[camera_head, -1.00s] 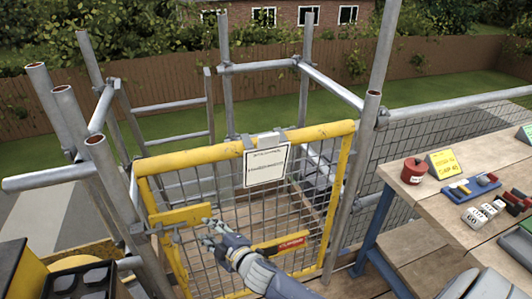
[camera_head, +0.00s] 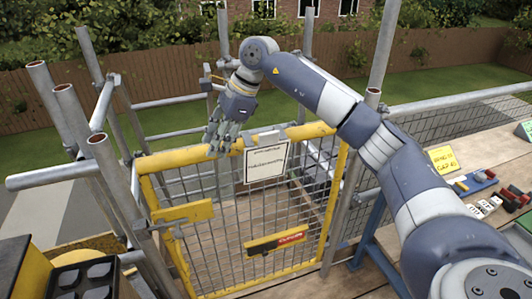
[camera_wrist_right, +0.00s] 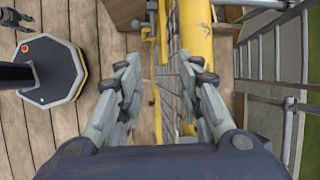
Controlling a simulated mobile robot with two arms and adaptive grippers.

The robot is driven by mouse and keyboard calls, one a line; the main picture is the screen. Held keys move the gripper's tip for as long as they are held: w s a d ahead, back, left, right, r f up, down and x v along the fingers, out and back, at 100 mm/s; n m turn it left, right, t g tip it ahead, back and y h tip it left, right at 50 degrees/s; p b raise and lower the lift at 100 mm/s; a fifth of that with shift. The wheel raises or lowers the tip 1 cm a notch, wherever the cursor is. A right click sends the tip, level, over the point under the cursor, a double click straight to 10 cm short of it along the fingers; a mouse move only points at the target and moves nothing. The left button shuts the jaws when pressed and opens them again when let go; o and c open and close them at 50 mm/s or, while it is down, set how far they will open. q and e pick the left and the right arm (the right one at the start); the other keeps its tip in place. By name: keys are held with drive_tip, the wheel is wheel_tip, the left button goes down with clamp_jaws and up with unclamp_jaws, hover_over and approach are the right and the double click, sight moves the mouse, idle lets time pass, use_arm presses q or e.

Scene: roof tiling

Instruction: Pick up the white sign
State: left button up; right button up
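The white sign (camera_head: 267,164) with dark lettering hangs upright from the top rail of the yellow mesh gate (camera_head: 333,200), right of the rail's middle. My right gripper (camera_head: 221,148) points down at the top rail, just left of the sign and apart from it in the picture. In the right wrist view its fingers (camera_wrist_right: 161,72) are spread with a gap between them and nothing held. The yellow rail (camera_wrist_right: 192,45) runs past the fingers there. I cannot make out the sign in the wrist view.
Grey scaffold poles (camera_head: 222,60) stand around the gate. A yellow latch plate (camera_head: 183,212) and a red-labelled yellow bar (camera_head: 276,243) are on the gate.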

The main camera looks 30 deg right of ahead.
sight(269, 133)
drive_tip(key=s+d+r+h, duration=0.2)
drive_tip(key=d+r+h, duration=0.1)
drive_tip(key=d, duration=0.4)
drive_tip(key=s+d+r+h, duration=0.1)
drive_tip(key=d+r+h, duration=0.1)
drive_tip(key=d+r, duration=0.35)
drive_tip(key=shift+m+g, duration=0.3)
drive_tip(key=f, duration=0.2)
drive_tip(key=d+f, duration=0.1)
drive_tip(key=f, duration=0.1)
drive_tip(key=d+f+p, duration=0.1)
drive_tip(key=f, duration=0.1)
drive_tip(key=shift+w+f, duration=0.35)
drive_tip(key=shift+w, duration=0.05)
drive_tip(key=shift+f+p, duration=0.55)
drive_tip(key=f, duration=0.1)
drive_tip(key=w+f+p, duration=0.1)
drive_tip(key=f, duration=0.1)
drive_tip(key=shift+f, duration=0.2)
drive_tip(key=shift+w+f, duration=0.1)
drive_tip(key=shift+f, duration=0.3)
drive_tip(key=shift+r, duration=0.1)
clamp_jaws()
